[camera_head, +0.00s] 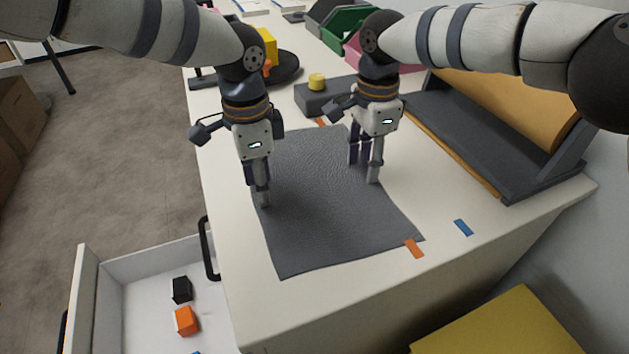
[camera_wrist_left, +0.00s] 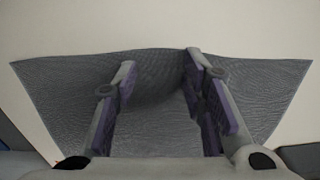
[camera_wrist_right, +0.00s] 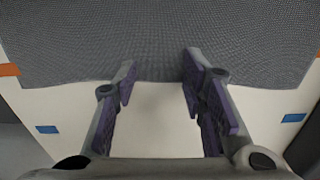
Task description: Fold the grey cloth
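The grey cloth (camera_head: 325,205) lies spread out on the white table top, with its near corner by the table's front edge. It also shows in the left wrist view (camera_wrist_left: 150,130), slightly rumpled around the fingers, and in the right wrist view (camera_wrist_right: 160,45). My left gripper (camera_head: 262,200) points down at the cloth's left edge. Its fingers are apart, with cloth visible between them. My right gripper (camera_head: 366,172) points down at the cloth's right edge, fingers apart. In the right wrist view, the cloth's edge runs between its fingertips. Whether the fingertips touch the cloth is unclear.
Orange tape (camera_head: 414,249) and blue tape (camera_head: 463,228) mark the table near the cloth. A grey block with a yellow knob (camera_head: 317,82) stands behind. A dark-based slanted board (camera_head: 500,110) stands at right. An open drawer (camera_head: 140,290) holds small blocks at lower left.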

